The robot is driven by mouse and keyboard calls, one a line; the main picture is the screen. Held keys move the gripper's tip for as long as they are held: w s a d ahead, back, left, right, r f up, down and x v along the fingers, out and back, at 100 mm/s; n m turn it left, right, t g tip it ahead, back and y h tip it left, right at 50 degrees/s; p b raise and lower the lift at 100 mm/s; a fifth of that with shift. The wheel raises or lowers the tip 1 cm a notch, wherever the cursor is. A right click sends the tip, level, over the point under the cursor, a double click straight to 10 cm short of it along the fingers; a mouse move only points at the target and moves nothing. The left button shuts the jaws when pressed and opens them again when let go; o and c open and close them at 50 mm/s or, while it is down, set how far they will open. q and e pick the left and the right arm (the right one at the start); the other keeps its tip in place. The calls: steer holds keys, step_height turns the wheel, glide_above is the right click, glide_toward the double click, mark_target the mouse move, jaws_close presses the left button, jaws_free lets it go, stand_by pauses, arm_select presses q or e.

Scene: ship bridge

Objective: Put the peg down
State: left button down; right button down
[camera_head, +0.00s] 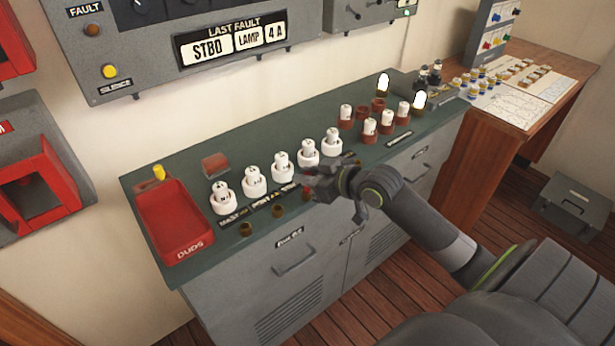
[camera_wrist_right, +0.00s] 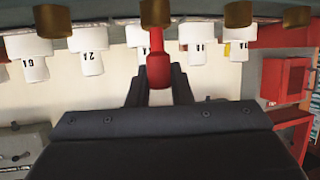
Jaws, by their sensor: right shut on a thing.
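My right gripper (camera_head: 322,184) reaches over the front edge of the green-topped counter (camera_head: 190,160), beside the row of white lamps. In the right wrist view, which looks upside down, the gripper (camera_wrist_right: 159,90) is shut on a red peg (camera_wrist_right: 158,68) with a paler end between the fingers. The peg lines up with a brass cup (camera_wrist_right: 155,12); I cannot tell whether it sits in the cup or is behind it. In the head view the gripper mostly hides the peg. My left gripper is not in view.
White labelled lamps on round bases (camera_head: 254,181) stand just behind the gripper. Brass cups (camera_head: 246,229) line the front edge. A red DUDS tray (camera_head: 175,222) is at left, with a small red block (camera_head: 215,164) beside it. Red-based white pieces (camera_head: 369,130) stand at right.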

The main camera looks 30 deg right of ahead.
steer(key=shift+f, duration=0.3)
steer(key=shift+f, duration=0.35)
steer(key=c, duration=1.3)
jaws_free()
